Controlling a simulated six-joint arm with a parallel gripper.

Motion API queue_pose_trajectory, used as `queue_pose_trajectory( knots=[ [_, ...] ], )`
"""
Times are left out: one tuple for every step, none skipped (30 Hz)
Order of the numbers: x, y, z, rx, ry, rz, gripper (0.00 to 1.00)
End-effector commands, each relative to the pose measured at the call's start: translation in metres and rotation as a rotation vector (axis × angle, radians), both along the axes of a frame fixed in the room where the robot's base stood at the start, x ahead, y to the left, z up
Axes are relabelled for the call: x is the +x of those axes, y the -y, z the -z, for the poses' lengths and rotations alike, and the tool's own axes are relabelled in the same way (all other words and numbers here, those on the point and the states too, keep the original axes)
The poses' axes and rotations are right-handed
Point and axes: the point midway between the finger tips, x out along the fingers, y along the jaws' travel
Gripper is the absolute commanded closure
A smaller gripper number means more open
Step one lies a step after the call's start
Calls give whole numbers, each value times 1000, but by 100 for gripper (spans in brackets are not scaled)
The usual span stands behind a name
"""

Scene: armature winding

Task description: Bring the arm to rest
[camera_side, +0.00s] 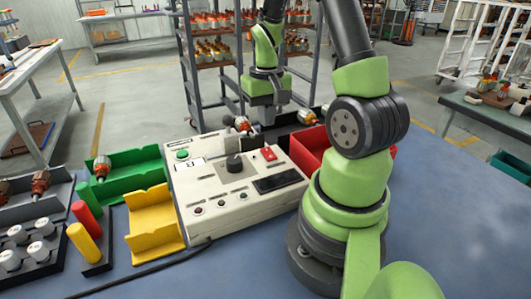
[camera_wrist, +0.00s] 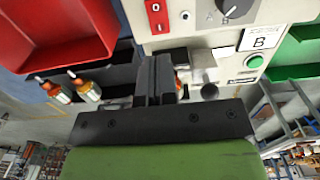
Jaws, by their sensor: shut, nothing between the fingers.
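My gripper (camera_side: 267,116) hangs above the back edge of the white control box (camera_side: 215,205), pointing down. In the wrist view its two dark fingers (camera_wrist: 155,78) are together, with nothing between them. An armature (camera_side: 243,125) with a copper-orange winding sits at the back of the box, just left of the fingers. In the wrist view the fingers mostly hide it, and only a sliver of orange (camera_wrist: 179,82) shows beside them. My arm reaches over the right side of the box.
A red bin (camera_side: 308,150) stands right of the box, with a dark tray of armatures (camera_side: 307,117) behind it. Green (camera_side: 135,170) and yellow (camera_side: 155,222) holders, red and yellow cylinders and a grey tray stand left. A shelf rack rises behind.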

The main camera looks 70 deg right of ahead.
Motion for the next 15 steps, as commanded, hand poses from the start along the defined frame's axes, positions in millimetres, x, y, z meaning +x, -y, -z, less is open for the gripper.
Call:
queue_pose_trajectory(
  knots=[
    [0,0,0,0,0,0,100],
    [0,0,0,0,0,0,100],
    [0,0,0,0,0,0,100],
    [0,0,0,0,0,0,100],
    [0,0,0,-1,1,-1,100],
    [1,-2,-2,-4,5,-4,100],
    [3,-3,-5,-7,11,-8,100],
    [4,-6,-9,-12,19,-13,100],
    [7,-11,-16,-21,35,-24,100],
    [10,-16,-24,-28,51,-34,100],
    [13,-23,-32,-37,70,-47,100],
    [17,-33,-44,-50,100,-66,100],
    [19,-41,-54,-59,124,-82,100],
    [21,-51,-64,-66,151,-98,100],
    [22,-64,-77,-74,189,-120,100]
  ],
)
